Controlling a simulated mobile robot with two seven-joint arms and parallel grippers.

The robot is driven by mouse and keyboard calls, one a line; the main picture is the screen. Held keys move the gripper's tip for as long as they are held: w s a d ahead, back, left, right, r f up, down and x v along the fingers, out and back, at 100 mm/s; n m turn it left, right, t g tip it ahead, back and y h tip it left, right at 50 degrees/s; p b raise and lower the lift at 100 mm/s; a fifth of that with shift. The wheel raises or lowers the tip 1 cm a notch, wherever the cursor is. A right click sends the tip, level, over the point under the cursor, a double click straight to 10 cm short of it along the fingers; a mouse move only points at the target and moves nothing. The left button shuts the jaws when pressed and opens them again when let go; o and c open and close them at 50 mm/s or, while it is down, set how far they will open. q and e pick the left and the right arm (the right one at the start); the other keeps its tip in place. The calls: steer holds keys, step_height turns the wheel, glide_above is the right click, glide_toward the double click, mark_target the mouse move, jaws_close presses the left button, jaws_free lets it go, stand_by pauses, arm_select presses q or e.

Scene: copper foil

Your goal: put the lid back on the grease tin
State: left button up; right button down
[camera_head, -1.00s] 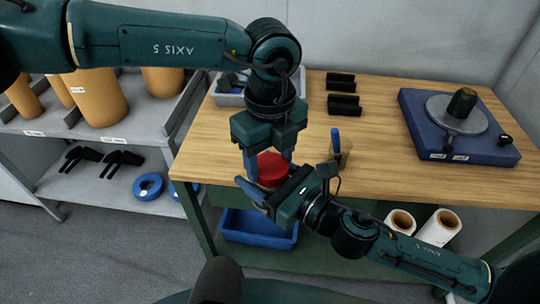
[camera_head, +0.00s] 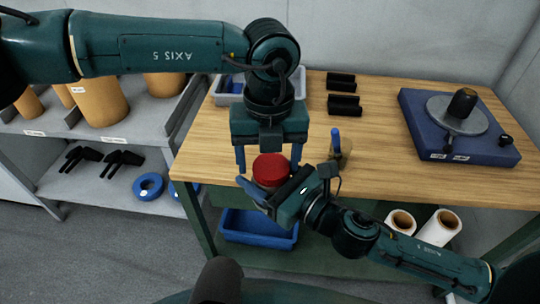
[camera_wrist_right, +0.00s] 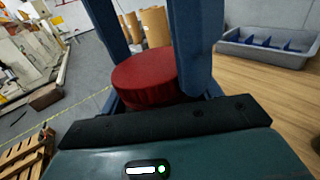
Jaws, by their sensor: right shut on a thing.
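A round red piece (camera_head: 270,168), seemingly the grease tin with its lid on top, is held near the table's front edge. It also shows in the right wrist view (camera_wrist_right: 148,78), where I cannot make out a clear seam between lid and tin. My right gripper (camera_head: 256,190) is shut on the tin from the front, and its fingers are partly hidden. My left gripper (camera_head: 269,160) points down from above, open, with one finger on each side of the red top and visible gaps between.
A grey divided bin (camera_head: 230,98) stands at the table's back left. Several black blocks (camera_head: 343,101) lie at the back. A small blue-handled item (camera_head: 336,139) stands right of the tin. A blue device with a grey disc (camera_head: 412,125) sits at right. A blue bin (camera_head: 258,230) is below.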

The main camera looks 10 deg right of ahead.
arm_select(q)
steer(key=shift+s+d, duration=0.15)
steer(key=shift+d, duration=0.15)
steer(key=shift+r, duration=0.6)
step_height(320, 180, up, 3)
steer(key=shift+a+r, duration=0.1)
steer(key=shift+r, duration=0.1)
steer(key=shift+c, duration=0.4)
step_height(320, 180, up, 3)
steer(key=shift+a+r+n, duration=0.1)
steer(key=shift+r+n, duration=0.1)
steer(key=shift+n, duration=1)
